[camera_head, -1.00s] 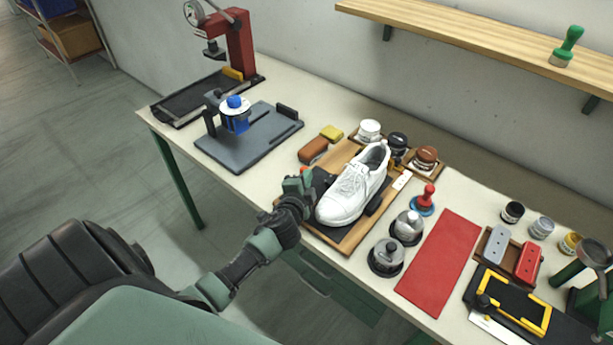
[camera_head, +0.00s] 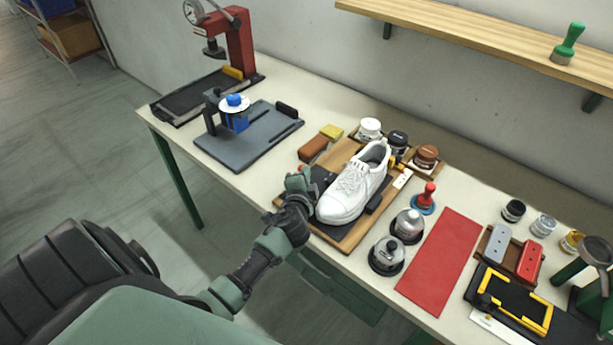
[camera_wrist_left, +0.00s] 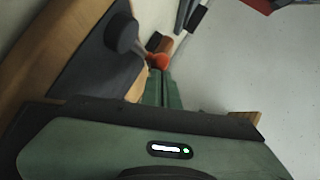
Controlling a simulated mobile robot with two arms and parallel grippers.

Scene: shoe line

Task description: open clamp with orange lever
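A white shoe (camera_head: 352,188) rests on a dark pad on a wooden board (camera_head: 362,236) in the head view. My left gripper (camera_head: 300,182) is at the left edge of this board, beside the shoe's toe. In the left wrist view its green fingers (camera_wrist_left: 161,88) lie close together, with no clear gap. The orange lever end (camera_wrist_left: 158,61) shows right at the fingertips, beside a dark round clamp part (camera_wrist_left: 122,35); whether they touch I cannot tell. In the head view the lever (camera_head: 304,168) is a small orange spot, mostly hidden by my gripper. My right gripper is not in view.
A brown block (camera_head: 313,149) and a yellow block (camera_head: 331,132) lie behind my gripper. Several jars stand behind the shoe. Two domed metal-topped pots (camera_head: 386,255) and a red mat (camera_head: 440,262) are to the right. A grey fixture plate (camera_head: 255,145) is at the left.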

